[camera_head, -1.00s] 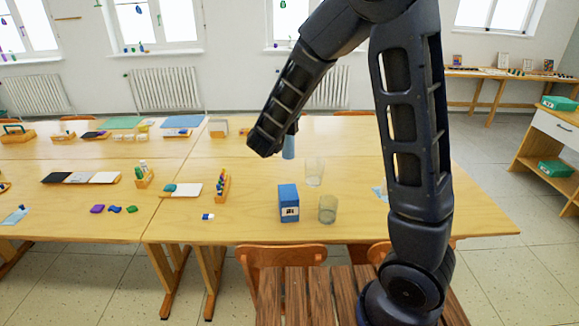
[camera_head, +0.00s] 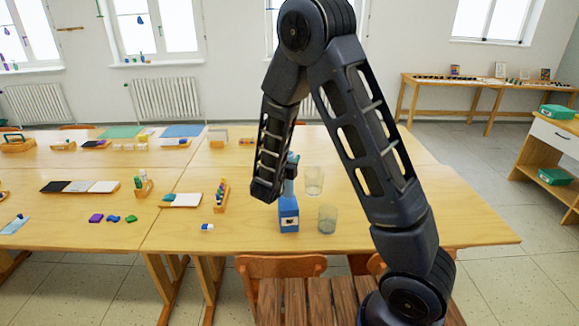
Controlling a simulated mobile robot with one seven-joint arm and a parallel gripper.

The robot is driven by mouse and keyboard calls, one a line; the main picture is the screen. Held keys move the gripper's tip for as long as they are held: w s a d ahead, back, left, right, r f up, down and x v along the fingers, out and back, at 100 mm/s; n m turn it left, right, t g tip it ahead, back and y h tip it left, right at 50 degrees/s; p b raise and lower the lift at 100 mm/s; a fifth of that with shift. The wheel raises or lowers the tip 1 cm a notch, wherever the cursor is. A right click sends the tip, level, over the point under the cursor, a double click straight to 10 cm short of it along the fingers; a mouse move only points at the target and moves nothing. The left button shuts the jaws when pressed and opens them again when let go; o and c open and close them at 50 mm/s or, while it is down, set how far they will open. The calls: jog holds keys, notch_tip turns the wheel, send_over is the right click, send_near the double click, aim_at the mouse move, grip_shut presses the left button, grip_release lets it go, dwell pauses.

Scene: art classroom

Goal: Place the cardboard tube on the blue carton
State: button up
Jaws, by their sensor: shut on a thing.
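The blue carton (camera_head: 289,219) stands upright on the near table, with a small dark-and-white picture on its front. My gripper (camera_head: 291,171) is partly hidden by my forearm; it is shut on a blue-grey tube (camera_head: 289,188), which looks like the cardboard tube. The tube is about upright, directly above the carton in the picture. Its lower end meets the carton's top edge in this view; I cannot tell whether they touch. My gripper hides the tube's upper end.
Two clear glasses stand close to the right of the carton, one nearer (camera_head: 327,219) and one farther (camera_head: 314,181). A wooden holder with bottles (camera_head: 221,196) and a small white-and-blue item (camera_head: 206,228) lie to the left. The table (camera_head: 420,225) is clear at right.

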jog(key=shift+f, duration=1.65)
jog(key=o, duration=1.2)
jog(key=shift+c, duration=0.2)
jog(key=v, duration=1.2)
